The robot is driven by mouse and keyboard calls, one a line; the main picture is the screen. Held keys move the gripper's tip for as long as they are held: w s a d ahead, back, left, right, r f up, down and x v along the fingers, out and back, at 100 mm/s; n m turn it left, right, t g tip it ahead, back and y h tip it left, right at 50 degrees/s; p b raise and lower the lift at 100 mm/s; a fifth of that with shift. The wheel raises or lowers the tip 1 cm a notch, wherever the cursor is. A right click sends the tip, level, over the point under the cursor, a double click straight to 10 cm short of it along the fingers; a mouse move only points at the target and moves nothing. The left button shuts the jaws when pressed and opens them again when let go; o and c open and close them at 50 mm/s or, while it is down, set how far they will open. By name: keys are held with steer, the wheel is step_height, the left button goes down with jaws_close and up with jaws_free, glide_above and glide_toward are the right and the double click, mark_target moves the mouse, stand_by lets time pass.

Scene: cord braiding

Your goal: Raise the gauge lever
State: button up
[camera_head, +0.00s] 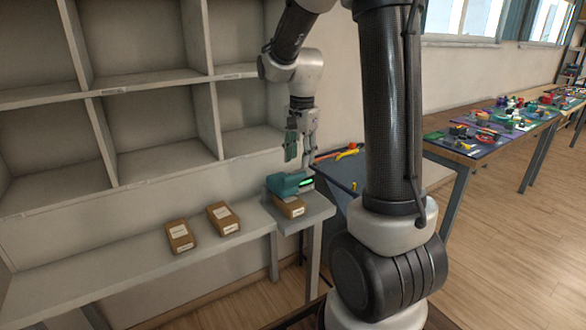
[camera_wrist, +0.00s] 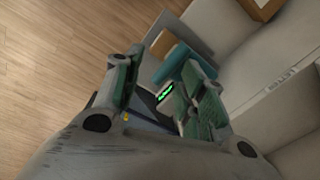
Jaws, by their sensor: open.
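The gauge (camera_head: 286,184) is a teal device with a lit green display, standing at the right end of the grey bench. In the wrist view the teal gauge body (camera_wrist: 186,62) shows beyond my fingers, partly hidden by the right one. Its lever cannot be told apart clearly in either view. My gripper (camera_head: 301,158) hangs pointing down just above and beside the gauge. In the wrist view my gripper (camera_wrist: 163,80) is open, its green-padded fingers apart, with the lit display showing between them. I see nothing held in it; contact with the gauge cannot be told.
A brown box (camera_head: 290,206) sits at the gauge's front. Two more boxes, one (camera_head: 222,218) and another (camera_head: 180,236), lie farther left on the bench (camera_head: 120,270). Empty cubbies (camera_head: 150,120) rise behind. A dark table (camera_head: 345,172) with orange and yellow items stands right.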

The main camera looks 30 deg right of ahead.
mark_target(295, 174)
steer(key=w+m, duration=0.1)
steer(key=m, duration=0.1)
steer(key=r+m, duration=0.1)
steer(key=m, duration=0.1)
steer(key=shift+w+d+t, duration=0.15)
steer(key=shift+w+t, duration=0.15)
steer(key=shift+w, duration=0.1)
steer(key=f, duration=0.7)
steer(key=shift+w+f, duration=0.35)
steer(key=shift+c, duration=0.5)
jaws_close()
